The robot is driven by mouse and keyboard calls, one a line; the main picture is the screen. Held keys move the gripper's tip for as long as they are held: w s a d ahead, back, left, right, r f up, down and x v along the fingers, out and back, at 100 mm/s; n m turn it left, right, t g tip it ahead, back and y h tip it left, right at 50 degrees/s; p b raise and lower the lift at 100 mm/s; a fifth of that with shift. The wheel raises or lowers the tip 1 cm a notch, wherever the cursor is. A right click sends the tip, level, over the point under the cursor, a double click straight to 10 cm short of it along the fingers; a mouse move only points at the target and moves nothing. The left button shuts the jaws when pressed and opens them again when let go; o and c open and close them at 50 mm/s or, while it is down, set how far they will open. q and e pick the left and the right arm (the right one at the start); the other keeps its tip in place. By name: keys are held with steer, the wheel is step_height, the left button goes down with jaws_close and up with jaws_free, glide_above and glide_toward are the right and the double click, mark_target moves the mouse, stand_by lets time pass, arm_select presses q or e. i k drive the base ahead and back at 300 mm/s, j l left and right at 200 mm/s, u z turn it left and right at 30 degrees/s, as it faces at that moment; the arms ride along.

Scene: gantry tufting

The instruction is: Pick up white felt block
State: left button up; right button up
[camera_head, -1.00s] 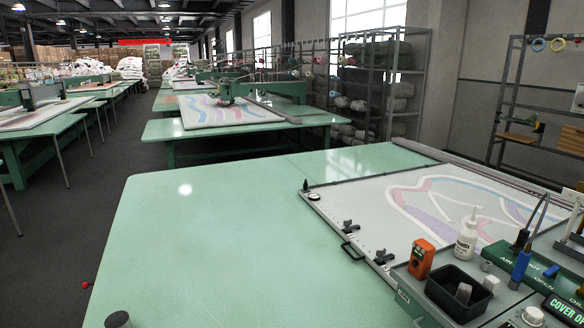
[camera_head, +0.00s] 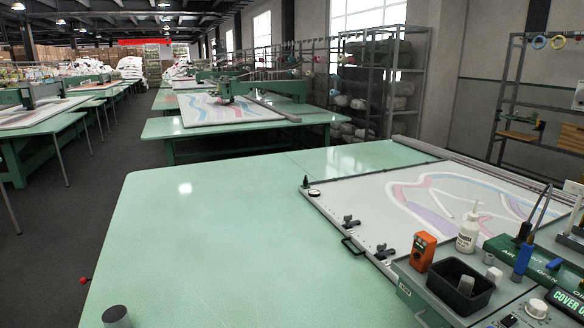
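A small white block (camera_head: 494,275), which looks like the felt block, stands on the grey control console (camera_head: 408,271) at the lower right, just right of a black bin (camera_head: 440,289). A pale grey-white piece (camera_head: 466,286) leans inside the bin; I cannot tell its material. Neither of my grippers shows in this view.
An orange device (camera_head: 422,252) and a white bottle (camera_head: 467,234) stand behind the bin. A blue-handled tool (camera_head: 523,257) stands to the right. A framed patterned sheet (camera_head: 370,205) lies behind the console. The green table (camera_head: 230,230) is mostly clear; a dark cylinder (camera_head: 116,316) shows at its front left.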

mark_target(495, 276)
steer(key=z, duration=1.25)
